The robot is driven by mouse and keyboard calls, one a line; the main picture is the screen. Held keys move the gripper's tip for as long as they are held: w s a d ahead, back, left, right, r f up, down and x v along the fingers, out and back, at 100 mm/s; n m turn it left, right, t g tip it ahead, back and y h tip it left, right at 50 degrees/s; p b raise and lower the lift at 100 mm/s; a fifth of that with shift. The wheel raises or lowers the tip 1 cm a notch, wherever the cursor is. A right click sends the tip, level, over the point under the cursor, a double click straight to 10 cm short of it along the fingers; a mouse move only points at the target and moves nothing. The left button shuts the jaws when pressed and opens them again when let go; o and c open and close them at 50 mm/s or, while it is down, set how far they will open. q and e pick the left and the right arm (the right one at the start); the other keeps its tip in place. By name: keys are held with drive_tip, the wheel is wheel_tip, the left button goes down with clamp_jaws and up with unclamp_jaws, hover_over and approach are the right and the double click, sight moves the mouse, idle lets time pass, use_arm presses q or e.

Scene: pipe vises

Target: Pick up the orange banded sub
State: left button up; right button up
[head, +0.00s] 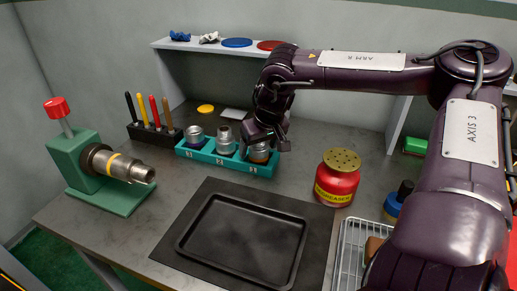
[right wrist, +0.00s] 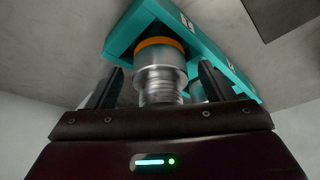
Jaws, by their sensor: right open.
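The orange banded sub (right wrist: 160,65) is a silver metal fitting with an orange ring, seated in the teal rack (right wrist: 210,48). In the head view the sub (head: 259,157) is in the right-hand slot of the teal rack (head: 222,163), partly hidden by my gripper. My right gripper (head: 264,146) is over that slot. In the right wrist view the open fingers of my right gripper (right wrist: 158,85) stand on either side of the sub, with gaps visible. Two other metal subs (head: 226,140) (head: 196,134) stand in the rack's other slots. My left gripper is not in view.
A green vise (head: 85,165) holds a yellow-banded pipe at the left. A marker rack (head: 150,130) stands behind. A black tray (head: 245,240) lies in front, a red degreaser can (head: 337,178) to the right. A shelf (head: 190,46) runs along the back.

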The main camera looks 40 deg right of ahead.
drive_tip(key=shift+w+f, duration=0.1)
drive_tip(key=shift+f, duration=0.1)
drive_tip(key=shift+c, duration=0.3)
drive_tip(key=c, duration=1.2)
drive_tip(key=shift+o, duration=0.2)
drive_tip(key=shift+r, duration=0.1)
